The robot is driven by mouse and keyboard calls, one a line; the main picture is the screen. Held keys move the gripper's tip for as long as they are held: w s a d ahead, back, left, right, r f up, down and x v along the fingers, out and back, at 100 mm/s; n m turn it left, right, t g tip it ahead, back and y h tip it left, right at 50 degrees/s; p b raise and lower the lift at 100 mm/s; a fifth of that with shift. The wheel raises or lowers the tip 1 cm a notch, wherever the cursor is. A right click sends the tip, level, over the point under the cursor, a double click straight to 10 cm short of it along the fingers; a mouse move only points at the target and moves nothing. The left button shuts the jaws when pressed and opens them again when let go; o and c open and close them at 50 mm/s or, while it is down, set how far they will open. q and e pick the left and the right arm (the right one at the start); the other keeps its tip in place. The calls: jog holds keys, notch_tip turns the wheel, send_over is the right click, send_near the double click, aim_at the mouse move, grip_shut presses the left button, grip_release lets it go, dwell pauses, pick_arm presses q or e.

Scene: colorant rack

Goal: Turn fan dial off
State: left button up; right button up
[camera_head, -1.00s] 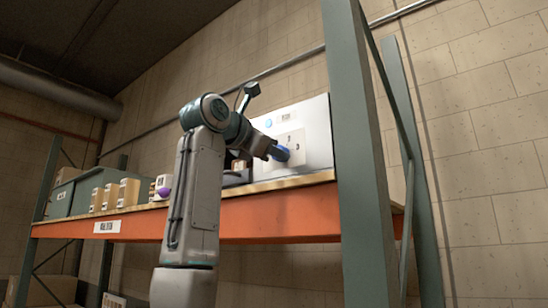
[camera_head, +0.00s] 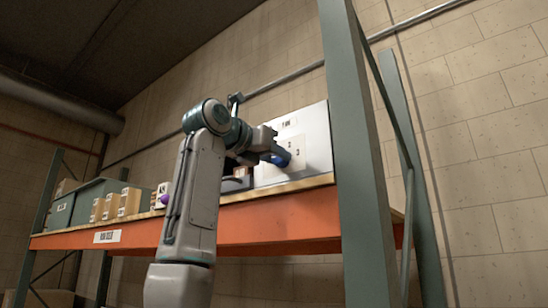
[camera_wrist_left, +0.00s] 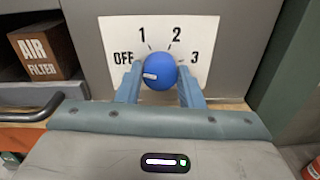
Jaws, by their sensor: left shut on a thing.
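The blue round fan dial (camera_wrist_left: 160,70) sits on a white label plate (camera_wrist_left: 205,35) marked OFF, 1, 2 and 3. Its white pointer mark faces left, toward the OFF side and slightly below that word. My left gripper (camera_wrist_left: 160,85) is shut on the dial, with one blue finger at each side of it. In the head view the dial (camera_head: 283,157) shows at the tip of my left gripper, on the front of the pale control box (camera_head: 317,135). My right gripper is not in view.
The box stands on a wooden shelf with an orange beam (camera_head: 270,218). A green rack post (camera_head: 357,150) rises close to its right. An air filter box (camera_wrist_left: 42,52) is at the left. Several small boxes and a grey bin (camera_head: 92,200) stand farther left.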

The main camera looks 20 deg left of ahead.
pick_arm(q)
jog(key=shift+w+f, duration=0.1)
jog(key=shift+f, duration=0.1)
jog(key=o, duration=1)
jog(key=shift+r, duration=0.1)
jog(key=shift+s+a+b, duration=0.2)
jog(key=shift+s+b, duration=0.2)
jog(key=shift+s, duration=0.25)
jog(key=b+v, duration=0.6)
jog(key=v, duration=0.3)
jog(key=shift+s+a, duration=0.2)
jog(key=shift+s, duration=0.05)
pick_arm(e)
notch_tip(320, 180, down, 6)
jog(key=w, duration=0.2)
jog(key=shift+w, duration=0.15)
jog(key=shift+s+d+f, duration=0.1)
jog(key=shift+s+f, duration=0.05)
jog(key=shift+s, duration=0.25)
